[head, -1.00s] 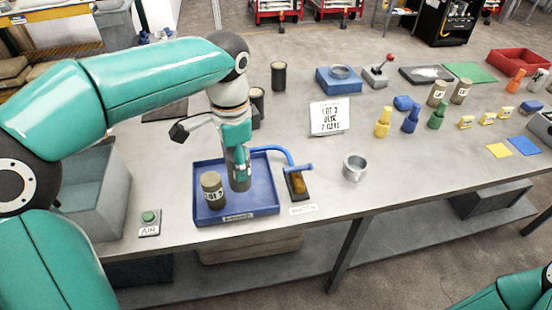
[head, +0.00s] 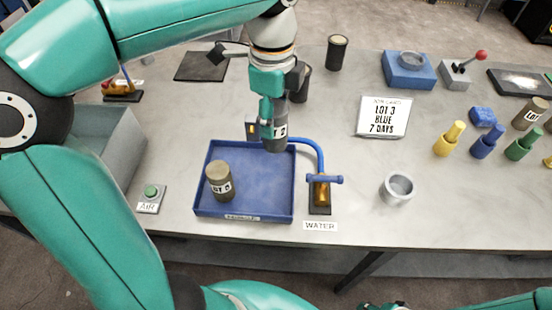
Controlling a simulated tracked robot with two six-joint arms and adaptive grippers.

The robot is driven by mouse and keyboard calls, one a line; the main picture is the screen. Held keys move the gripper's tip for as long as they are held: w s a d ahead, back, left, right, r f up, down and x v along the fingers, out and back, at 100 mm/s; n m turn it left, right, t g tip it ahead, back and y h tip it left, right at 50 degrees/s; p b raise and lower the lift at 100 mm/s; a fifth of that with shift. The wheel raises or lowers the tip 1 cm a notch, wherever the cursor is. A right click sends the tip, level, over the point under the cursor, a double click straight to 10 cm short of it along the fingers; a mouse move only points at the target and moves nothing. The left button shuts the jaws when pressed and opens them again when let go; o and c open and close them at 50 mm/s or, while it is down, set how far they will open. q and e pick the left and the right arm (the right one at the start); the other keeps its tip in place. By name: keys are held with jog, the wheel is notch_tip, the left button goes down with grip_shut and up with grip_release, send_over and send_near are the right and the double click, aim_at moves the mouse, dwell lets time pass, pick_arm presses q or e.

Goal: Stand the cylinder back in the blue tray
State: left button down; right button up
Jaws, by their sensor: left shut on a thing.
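My left gripper (head: 268,122) points down and is shut on a grey-brown cylinder (head: 275,143) with a white label ending in "2". The held cylinder is upright over the back right corner of the blue tray (head: 244,214); its height above the rim is hard to judge. Another grey-brown cylinder (head: 219,182), labelled "LOT" and an unclear number, stands in the tray's left part. My right arm shows only in part at the bottom edge, and its jaws are not clear.
A blue-handled water valve (head: 321,190) with a blue hose stands right of the tray. A metal cup (head: 397,189) is farther right. A dark cup (head: 300,84) stands behind the held cylinder. An air button (head: 151,192) and grey bin (head: 120,135) are left. A lot sign (head: 383,116) stands behind.

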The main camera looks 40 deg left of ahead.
pick_arm(q)
notch_tip(320, 180, down, 13)
jog(key=shift+w+r, duration=0.1)
dwell(0.4)
jog(key=c, duration=0.9)
grip_release()
jog(key=shift+b, duration=0.3)
jog(key=o, duration=0.4)
jog(key=shift+o, duration=0.2)
notch_tip(320, 180, up, 12)
jog(key=shift+p, duration=0.4)
